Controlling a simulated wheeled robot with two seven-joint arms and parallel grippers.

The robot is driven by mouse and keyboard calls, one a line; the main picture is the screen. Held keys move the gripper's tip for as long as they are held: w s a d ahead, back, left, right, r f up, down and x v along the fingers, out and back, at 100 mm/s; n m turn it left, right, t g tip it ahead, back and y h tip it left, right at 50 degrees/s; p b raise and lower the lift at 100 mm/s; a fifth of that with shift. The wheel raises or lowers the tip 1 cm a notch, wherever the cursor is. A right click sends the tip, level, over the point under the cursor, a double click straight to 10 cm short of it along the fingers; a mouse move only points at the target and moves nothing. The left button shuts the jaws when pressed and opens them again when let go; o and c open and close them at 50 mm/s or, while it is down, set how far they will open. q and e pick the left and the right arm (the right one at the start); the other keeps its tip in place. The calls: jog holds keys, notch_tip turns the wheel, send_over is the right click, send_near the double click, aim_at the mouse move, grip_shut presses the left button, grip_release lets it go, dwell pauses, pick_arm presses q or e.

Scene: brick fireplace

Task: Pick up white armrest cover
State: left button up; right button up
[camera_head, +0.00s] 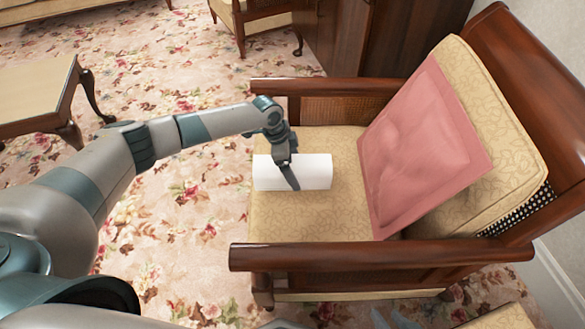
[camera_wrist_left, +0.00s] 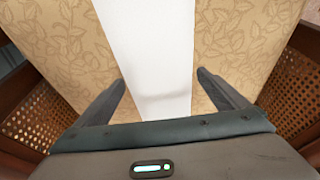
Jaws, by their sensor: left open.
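The white armrest cover (camera_head: 314,172) lies on the beige patterned seat of the armchair, in front of the pink cushion. In the left wrist view the cover (camera_wrist_left: 150,50) runs as a white band up the middle of the picture. My left gripper (camera_head: 290,183) is over the cover, with part of it hidden behind the gripper. In the left wrist view my left gripper (camera_wrist_left: 162,84) is open, with one finger on each side of the white band and a gap to each. Whether the fingertips touch the seat is unclear. My right gripper is not in view.
The armchair has two wooden armrests, the far one (camera_head: 330,87) and the near one (camera_head: 380,256), flanking the seat (camera_head: 290,222). A pink cushion (camera_head: 420,150) leans on the backrest. A small table (camera_head: 35,95) stands at left on the floral carpet.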

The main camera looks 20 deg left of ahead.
pick_arm(q)
jog(key=shift+x, duration=1.25)
jog(key=c, duration=1.2)
